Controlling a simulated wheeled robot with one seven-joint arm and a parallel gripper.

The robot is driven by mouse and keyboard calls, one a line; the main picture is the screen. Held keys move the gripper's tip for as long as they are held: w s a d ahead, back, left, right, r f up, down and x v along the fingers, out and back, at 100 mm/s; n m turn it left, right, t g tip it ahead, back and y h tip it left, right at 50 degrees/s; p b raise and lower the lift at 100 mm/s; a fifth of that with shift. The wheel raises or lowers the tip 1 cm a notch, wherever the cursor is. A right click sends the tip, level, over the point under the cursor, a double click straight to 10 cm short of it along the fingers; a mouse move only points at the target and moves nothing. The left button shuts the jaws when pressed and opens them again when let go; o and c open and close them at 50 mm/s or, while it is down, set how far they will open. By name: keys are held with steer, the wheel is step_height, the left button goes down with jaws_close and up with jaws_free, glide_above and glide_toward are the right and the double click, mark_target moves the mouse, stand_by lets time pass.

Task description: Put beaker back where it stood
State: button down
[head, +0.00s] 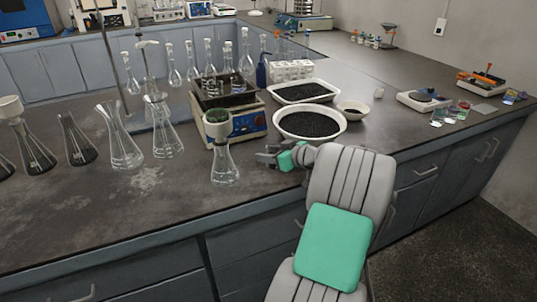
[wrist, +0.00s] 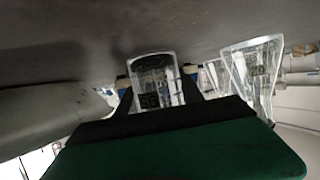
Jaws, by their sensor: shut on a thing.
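My gripper (head: 268,158) is low over the front part of the bench, reaching left from my arm, just right of a conical flask with a funnel. In the wrist view, the fingers (wrist: 156,92) are shut on a clear glass beaker (wrist: 153,70) with dark markings. The bench surface fills the top of that view, so the picture is turned over. The beaker is close to the bench; I cannot tell whether it touches. In the head view I cannot make out the beaker clearly at the fingers.
The conical flask with a funnel (head: 224,165) is close left of my gripper; several more flasks stand further left. Behind are a blue-cream instrument (head: 242,128), a white bowl of dark grains (head: 310,138) and a tray (head: 274,97). Bare bench (head: 190,200) lies in front.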

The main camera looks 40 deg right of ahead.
steer(key=c, duration=0.7)
jaws_free()
steer(key=shift+f, duration=0.1)
steer(key=shift+c, duration=0.2)
steer(key=shift+s+r, duration=0.1)
steer(key=shift+r, duration=0.15)
steer(key=p+v, duration=0.1)
steer(key=v, duration=1)
steer(key=shift+s+r, duration=0.1)
steer(key=shift+s, duration=0.3)
